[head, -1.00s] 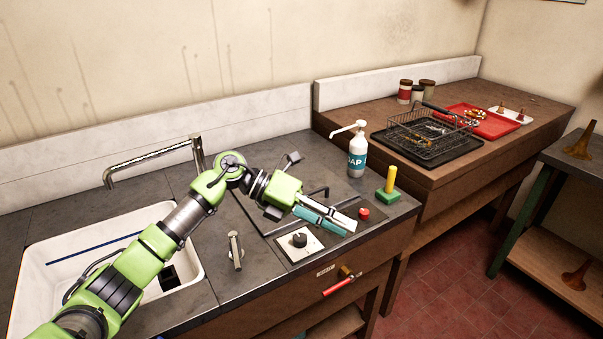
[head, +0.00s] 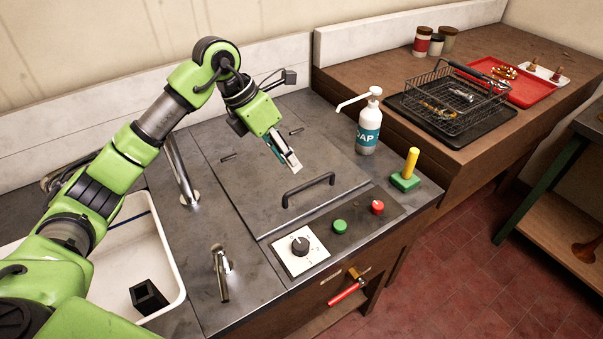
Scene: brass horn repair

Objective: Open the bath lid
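The bath lid (head: 237,183) is a flat grey metal panel lying shut in the countertop. Its black bar handle (head: 308,188) stands near the lid's front edge. My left gripper (head: 293,167) hangs above the lid, up and to the left of the handle in the picture, apart from it. Its fingers look close together with nothing between them, but I cannot tell whether they are fully shut. My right gripper is not in view.
A control panel with a black knob (head: 300,245), green button (head: 340,226) and red button (head: 377,207) lies in front of the lid. A soap bottle (head: 368,128) and yellow-handled green block (head: 406,178) stand right. A sink (head: 172,262) is left. A wire basket (head: 455,100) sits on the further bench.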

